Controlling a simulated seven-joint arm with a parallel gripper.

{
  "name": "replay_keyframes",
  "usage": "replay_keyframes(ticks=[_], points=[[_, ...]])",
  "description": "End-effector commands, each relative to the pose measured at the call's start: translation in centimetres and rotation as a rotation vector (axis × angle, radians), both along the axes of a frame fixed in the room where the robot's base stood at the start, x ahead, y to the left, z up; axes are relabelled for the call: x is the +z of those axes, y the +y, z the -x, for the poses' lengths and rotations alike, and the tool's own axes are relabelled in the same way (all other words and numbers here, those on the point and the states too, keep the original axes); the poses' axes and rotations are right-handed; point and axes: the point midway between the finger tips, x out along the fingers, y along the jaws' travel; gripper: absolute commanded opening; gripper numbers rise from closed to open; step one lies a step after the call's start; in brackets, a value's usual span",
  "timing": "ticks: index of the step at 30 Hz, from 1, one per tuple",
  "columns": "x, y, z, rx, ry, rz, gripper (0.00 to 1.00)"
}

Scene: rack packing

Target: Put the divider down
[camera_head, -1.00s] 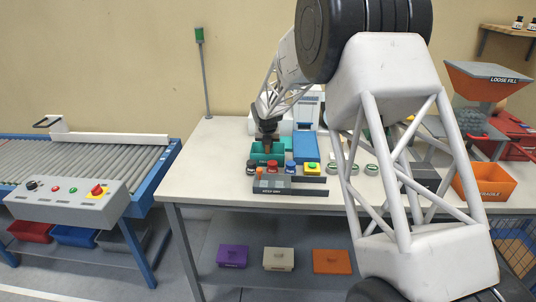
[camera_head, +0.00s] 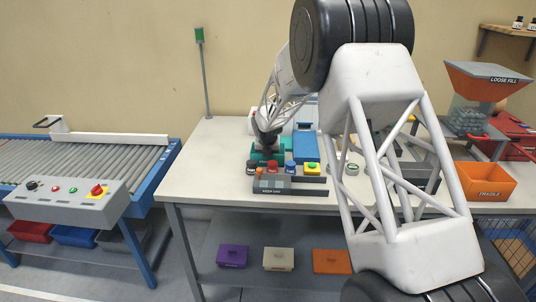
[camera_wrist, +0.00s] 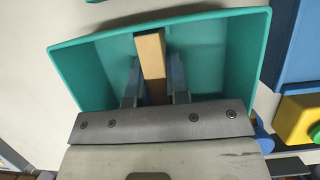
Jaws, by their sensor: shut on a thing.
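The divider (camera_wrist: 151,52) is a tan, cardboard-coloured strip. In the wrist view it stands inside the teal bin (camera_wrist: 245,55), near the middle, reaching towards the far wall. My gripper (camera_wrist: 153,86) is shut on the divider, a grey finger on each side, with the fingers inside the bin's opening. In the head view my gripper (camera_head: 267,143) is low over the teal bin (camera_head: 256,157) on the table and hides much of it. The divider's lower edge is hidden, so I cannot tell whether it touches the bin floor.
A blue container (camera_head: 305,146) stands just right of the bin. A dark rack (camera_head: 272,186) with several coloured-lid jars and a yellow block (camera_head: 312,168) with a green top is in front. The table's left part (camera_head: 215,160) is clear.

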Motion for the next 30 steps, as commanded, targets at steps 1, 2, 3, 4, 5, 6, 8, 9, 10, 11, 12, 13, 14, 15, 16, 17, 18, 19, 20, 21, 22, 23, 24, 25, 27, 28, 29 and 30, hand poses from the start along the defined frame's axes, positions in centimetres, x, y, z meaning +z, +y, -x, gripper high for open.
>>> replay_keyframes(ticks=[1, 2, 3, 4, 5, 6, 8, 9, 10, 11, 12, 13, 14, 15, 16, 17, 18, 19, 20, 21, 22, 23, 24, 25, 27, 28, 29, 30], points=[[-0.2, 0.0, 0.0, 0.000, 0.001, 0.000, 0.00], [-0.2, 0.0, 0.0, 0.000, 0.000, 0.000, 0.18], [-0.1, 0.0, 0.0, 0.000, 0.000, 0.000, 0.24], [-0.1, 0.0, 0.0, 0.000, 0.000, 0.000, 0.28], [-0.1, 0.0, 0.0, 0.000, 0.000, 0.000, 0.33], [-0.1, 0.0, 0.0, 0.000, 0.000, 0.000, 0.39], [-0.1, 0.0, 0.0, 0.000, 0.000, 0.000, 0.42], [-0.1, 0.0, 0.0, 0.000, 0.000, 0.000, 0.42], [-0.1, 0.0, 0.0, 0.000, 0.000, 0.000, 0.42], [-0.1, 0.0, 0.0, 0.000, 0.000, 0.000, 0.42], [-0.1, 0.0, 0.0, 0.000, 0.000, 0.000, 0.42], [-0.1, 0.0, 0.0, 0.000, 0.000, 0.000, 0.42], [-0.1, 0.0, 0.0, 0.000, 0.000, 0.000, 0.42], [-0.1, 0.0, 0.0, 0.000, 0.000, 0.000, 0.42], [-0.1, 0.0, 0.0, 0.000, 0.000, 0.000, 0.42], [0.0, 0.0, 0.0, 0.000, 0.000, 0.000, 0.42], [0.1, 0.0, 0.0, 0.000, 0.000, 0.000, 0.42], [0.2, 0.0, 0.0, 0.000, 0.000, 0.000, 0.42], [0.3, 0.0, 0.0, 0.000, -0.001, 0.000, 0.42], [0.5, 0.0, 0.1, 0.000, -0.001, 0.000, 0.42], [0.6, 0.0, 0.2, 0.000, -0.001, 0.000, 0.42], [0.8, 0.0, 0.2, 0.000, -0.001, 0.000, 0.42], [1.1, 0.0, 0.4, 0.001, -0.001, 0.000, 0.42], [1.3, 0.0, 0.5, 0.001, -0.001, 0.000, 0.42], [2.0, 0.0, 0.7, 0.001, 0.000, 0.000, 0.42], [2.3, 0.0, 0.9, 0.001, 0.000, 0.000, 0.42], [2.7, 0.0, 1.0, 0.001, -0.001, 0.000, 0.42], [3.2, 0.0, 1.2, 0.001, -0.001, 0.000, 0.42]])
